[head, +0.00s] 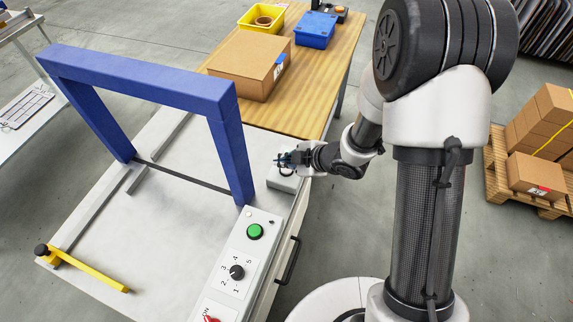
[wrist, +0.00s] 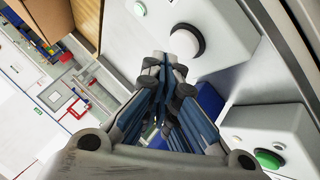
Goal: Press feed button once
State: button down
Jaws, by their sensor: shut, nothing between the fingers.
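A small grey box (head: 281,180) stands at the right edge of the machine table, and my gripper (head: 281,160) is over it. In the wrist view this box has a white round button (wrist: 187,41) with a black ring. The tips of my shut, empty gripper (wrist: 169,62) appear just below that button in the picture; whether they touch it I cannot tell. A green button (head: 254,231) sits on the long control panel (head: 240,253); it also shows in the wrist view (wrist: 269,158). I see no readable label naming the feed button.
The panel also carries a black numbered dial (head: 237,272) and a red switch (head: 211,319). A blue gantry frame (head: 140,80) spans the machine table. A wooden table (head: 335,60) with a cardboard box (head: 240,62) stands behind. A black handle (head: 289,262) sticks out at the side.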

aim_at(286, 170)
dwell(0.3)
notch_tip(286, 170, up, 5)
jog(key=p, duration=0.4)
jog(key=shift+r, duration=0.1)
dwell(0.7)
jog(key=s+d+r+m+t+h, duration=0.2)
jog(key=d+r+m+h, duration=0.6)
jog(key=d+r, duration=0.8)
jog(key=s+r+m+g, duration=0.1)
jog(key=s+r+m, duration=0.1)
jog(key=s, duration=0.5)
jog(key=s+r+m+g, duration=0.1)
jog(key=s+r+m, duration=0.2)
jog(key=s+m, duration=0.2)
jog(key=s+a+r+m, duration=0.1)
jog(key=s+m, duration=0.3)
jog(key=s, duration=0.7)
jog(key=shift+r+g+y, duration=0.4)
jog(key=shift+r, duration=0.5)
